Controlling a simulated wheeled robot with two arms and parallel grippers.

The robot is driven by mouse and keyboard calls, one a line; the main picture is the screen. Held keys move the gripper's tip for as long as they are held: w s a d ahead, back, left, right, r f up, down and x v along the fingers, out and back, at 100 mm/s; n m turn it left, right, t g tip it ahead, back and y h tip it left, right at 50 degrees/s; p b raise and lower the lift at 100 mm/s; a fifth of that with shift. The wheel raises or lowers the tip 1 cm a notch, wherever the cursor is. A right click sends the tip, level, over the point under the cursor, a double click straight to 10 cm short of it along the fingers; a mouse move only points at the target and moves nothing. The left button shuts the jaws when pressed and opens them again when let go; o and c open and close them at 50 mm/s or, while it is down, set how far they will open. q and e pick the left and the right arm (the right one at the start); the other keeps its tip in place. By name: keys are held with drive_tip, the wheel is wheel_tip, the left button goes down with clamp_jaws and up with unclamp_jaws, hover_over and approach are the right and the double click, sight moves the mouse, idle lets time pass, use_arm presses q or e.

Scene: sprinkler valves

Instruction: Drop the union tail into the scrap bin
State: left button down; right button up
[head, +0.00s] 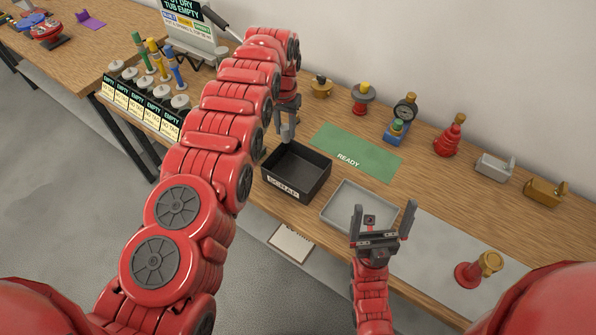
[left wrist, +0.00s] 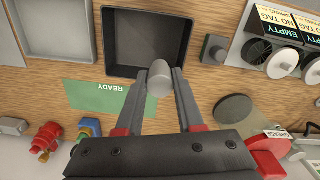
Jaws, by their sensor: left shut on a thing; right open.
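The union tail is a small grey cylinder (head: 288,132), also seen in the left wrist view (left wrist: 160,77). My left gripper (head: 287,122) is shut on it; the fingers show on both sides of it in the left wrist view (left wrist: 163,88). The scrap bin (head: 309,190) is an open black box labelled SCRAP. The tail is held near the bin's back left corner in the head view; in the left wrist view it overlaps the rim of the bin (left wrist: 107,42). The bin looks empty. My right gripper (head: 383,222) is open and empty, in front of the grey tray.
A shallow grey tray (head: 340,219) stands right of the bin. A green READY mat (head: 370,158) lies bare behind. Valves and a gauge (head: 404,108) line the wall. A rack with EMPTY tags (head: 140,108) stands left. A red valve part (head: 467,273) stands front right.

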use_arm(q)
drive_tip(key=shift+w+d, duration=0.1)
drive_tip(key=shift+w, duration=0.1)
drive_tip(key=shift+d+f, duration=0.1)
drive_tip(key=shift+d, duration=0.15)
drive_tip(key=shift+s+d+p, duration=0.25)
drive_tip(key=shift+p, duration=0.2)
drive_tip(key=shift+d+f, duration=0.15)
wheel_tip(320, 180, down, 6)
drive_tip(key=b, duration=0.5)
